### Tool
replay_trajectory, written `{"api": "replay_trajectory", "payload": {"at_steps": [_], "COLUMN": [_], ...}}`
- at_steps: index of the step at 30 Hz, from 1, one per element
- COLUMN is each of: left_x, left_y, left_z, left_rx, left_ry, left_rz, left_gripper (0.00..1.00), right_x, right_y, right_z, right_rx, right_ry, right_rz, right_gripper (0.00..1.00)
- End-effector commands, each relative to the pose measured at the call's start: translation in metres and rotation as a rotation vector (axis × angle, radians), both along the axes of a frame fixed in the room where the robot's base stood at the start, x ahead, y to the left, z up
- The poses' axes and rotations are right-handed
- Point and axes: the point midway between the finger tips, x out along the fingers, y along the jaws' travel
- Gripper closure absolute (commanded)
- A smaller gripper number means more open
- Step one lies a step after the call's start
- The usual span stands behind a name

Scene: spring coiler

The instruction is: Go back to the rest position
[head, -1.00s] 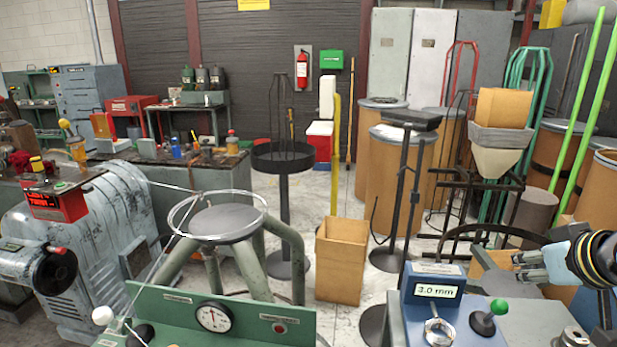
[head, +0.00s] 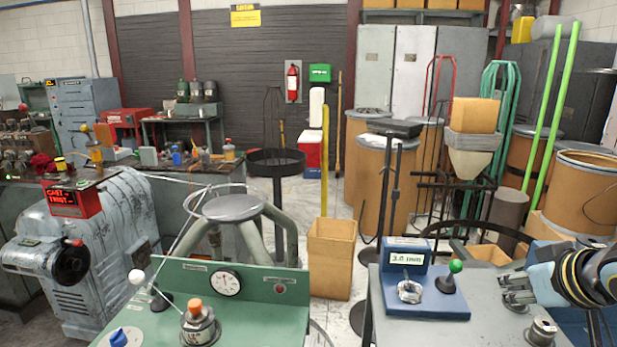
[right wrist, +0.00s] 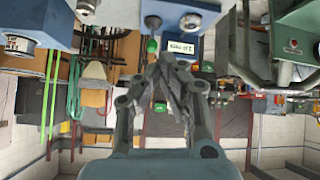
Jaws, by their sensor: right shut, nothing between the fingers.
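My right gripper (head: 510,290) is at the right of the head view, above the grey bench top and to the right of the blue gauge box. Its fingers are together with nothing between them. In the right wrist view the same gripper (right wrist: 165,62) shows from behind with its fingertips close together. My left gripper is outside the head view.
The blue gauge box (head: 407,258) with a green-knobbed lever (head: 455,267) stands left of my right gripper. A small metal gauge (head: 541,330) sits just below it. A green panel with a dial (head: 226,283) is at front left. A cardboard box (head: 331,258) stands between the benches.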

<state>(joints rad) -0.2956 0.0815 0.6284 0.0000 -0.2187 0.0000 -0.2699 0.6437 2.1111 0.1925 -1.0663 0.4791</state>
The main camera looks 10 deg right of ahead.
Motion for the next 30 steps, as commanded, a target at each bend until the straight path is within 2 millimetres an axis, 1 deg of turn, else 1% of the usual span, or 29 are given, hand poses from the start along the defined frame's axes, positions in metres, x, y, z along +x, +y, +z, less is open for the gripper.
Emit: {"api": "replay_trajectory", "payload": {"at_steps": [3, 5, 11, 17, 18, 23, 27, 28, 30], "left_x": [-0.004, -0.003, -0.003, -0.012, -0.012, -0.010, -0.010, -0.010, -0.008], "left_y": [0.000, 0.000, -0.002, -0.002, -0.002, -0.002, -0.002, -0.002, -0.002], "left_z": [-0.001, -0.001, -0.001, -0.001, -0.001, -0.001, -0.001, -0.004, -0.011], "left_rx": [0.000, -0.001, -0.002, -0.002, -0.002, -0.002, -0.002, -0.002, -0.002], "left_ry": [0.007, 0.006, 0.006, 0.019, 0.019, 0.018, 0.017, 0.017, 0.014], "left_rz": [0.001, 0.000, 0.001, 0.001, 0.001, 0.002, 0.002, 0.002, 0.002], "left_gripper": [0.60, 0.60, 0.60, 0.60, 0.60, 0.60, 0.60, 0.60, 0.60], "right_x": [-0.015, -0.023, -0.061, -0.109, -0.119, -0.160, -0.196, -0.197, -0.191], "right_y": [0.014, 0.021, 0.051, 0.083, 0.089, 0.112, 0.130, 0.130, 0.127], "right_z": [-0.009, -0.013, -0.029, -0.039, -0.041, -0.042, -0.038, -0.045, -0.072], "right_rx": [0.000, -0.002, -0.006, -0.005, -0.004, 0.006, 0.021, 0.019, 0.015], "right_ry": [0.037, 0.057, 0.150, 0.262, 0.287, 0.383, 0.469, 0.480, 0.486], "right_rz": [0.012, 0.019, 0.049, 0.083, 0.089, 0.115, 0.136, 0.138, 0.137], "right_gripper": [1.00, 1.00, 1.00, 1.00, 1.00, 1.00, 1.00, 1.00, 1.00]}}
